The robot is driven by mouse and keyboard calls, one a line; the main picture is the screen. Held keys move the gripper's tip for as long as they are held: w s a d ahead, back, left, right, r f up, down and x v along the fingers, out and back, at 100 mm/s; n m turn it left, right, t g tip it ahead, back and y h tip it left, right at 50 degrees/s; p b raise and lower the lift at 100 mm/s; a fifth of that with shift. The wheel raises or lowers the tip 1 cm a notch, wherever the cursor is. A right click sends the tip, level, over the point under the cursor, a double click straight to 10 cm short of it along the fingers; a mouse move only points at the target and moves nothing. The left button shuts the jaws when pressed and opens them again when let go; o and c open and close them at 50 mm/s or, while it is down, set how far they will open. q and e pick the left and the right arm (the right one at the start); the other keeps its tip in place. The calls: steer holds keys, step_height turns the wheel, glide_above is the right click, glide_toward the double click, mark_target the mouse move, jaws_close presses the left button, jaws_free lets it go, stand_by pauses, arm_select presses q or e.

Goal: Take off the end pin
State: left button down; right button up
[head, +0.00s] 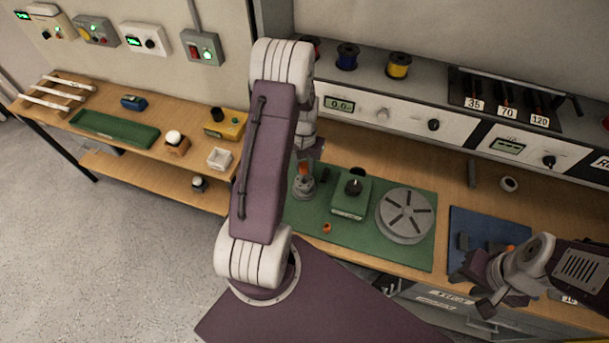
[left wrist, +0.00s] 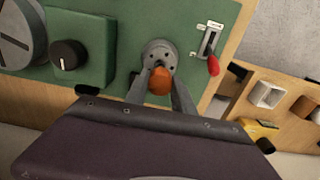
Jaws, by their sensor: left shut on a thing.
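The orange end pin (left wrist: 160,82) shows in the left wrist view between the two fingers of my left gripper (left wrist: 160,92), which is shut on it. Behind the pin is a round grey metal fixture (left wrist: 158,54) with small holes, on the green mat. Whether the pin is still seated in the fixture I cannot tell. In the head view the orange pin (head: 305,168) shows above the grey fixture (head: 303,187), and my left arm partly covers the area. My right gripper (head: 492,287) is over the bench's front right, with its fingers apart and nothing seen between them.
On the green mat (head: 300,215) are a green box with a black knob (head: 350,198), a slotted grey disc (head: 405,215) and a small orange piece (head: 327,228). A red-handled lever switch (left wrist: 211,53) stands beside the fixture. A blue mat (head: 470,225) lies to the right.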

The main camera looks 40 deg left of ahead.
arm_select(q)
step_height(320, 180, up, 5)
steer(key=p, duration=0.4)
steer(key=shift+r, duration=0.1)
stand_by(0.3)
